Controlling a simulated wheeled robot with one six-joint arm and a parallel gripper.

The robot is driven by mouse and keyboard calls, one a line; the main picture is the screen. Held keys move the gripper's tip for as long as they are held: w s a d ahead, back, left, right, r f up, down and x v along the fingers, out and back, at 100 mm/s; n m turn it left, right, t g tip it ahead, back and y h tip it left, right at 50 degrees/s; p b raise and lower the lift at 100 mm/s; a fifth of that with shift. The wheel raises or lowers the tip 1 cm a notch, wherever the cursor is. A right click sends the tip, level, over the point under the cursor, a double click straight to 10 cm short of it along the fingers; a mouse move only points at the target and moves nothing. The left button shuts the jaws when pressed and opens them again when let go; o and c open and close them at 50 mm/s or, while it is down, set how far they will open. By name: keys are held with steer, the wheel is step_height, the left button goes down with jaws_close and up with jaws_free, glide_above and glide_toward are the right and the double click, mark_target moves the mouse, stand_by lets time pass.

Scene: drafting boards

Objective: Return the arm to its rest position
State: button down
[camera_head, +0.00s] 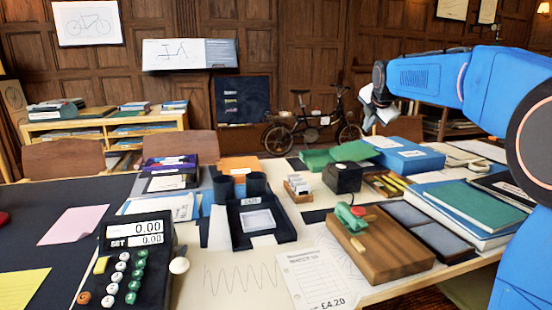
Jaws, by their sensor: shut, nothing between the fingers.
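My blue arm reaches in from the right side of the head view and extends leftward above the table. My gripper (372,110) is at its end, raised well above the back right of the table. The arm's base is out of view.
Below lie a blue box (408,155), green folders (341,153), a black cube (342,178) and a wooden box (380,248). A calculator (135,262) stands front left. Books (470,207) lie near my arm at right. The air left of my gripper is clear.

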steer(key=s+a+f+m+g, duration=0.1)
steer(key=s+f+m, duration=0.7)
steer(key=s, duration=0.9)
steer(key=s+a+f+m+g, duration=0.1)
steer(key=s+f+m, duration=0.7)
steer(key=s, duration=1)
steer(key=s+a+f+m+g+y, duration=0.1)
steer(key=s+f+m, duration=0.6)
steer(key=s, duration=1.1)
step_height(320, 180, down, 4)
steer(key=shift+r+m+g, duration=0.25)
steer(key=shift+m+g, duration=0.15)
steer(key=shift+g, duration=0.4)
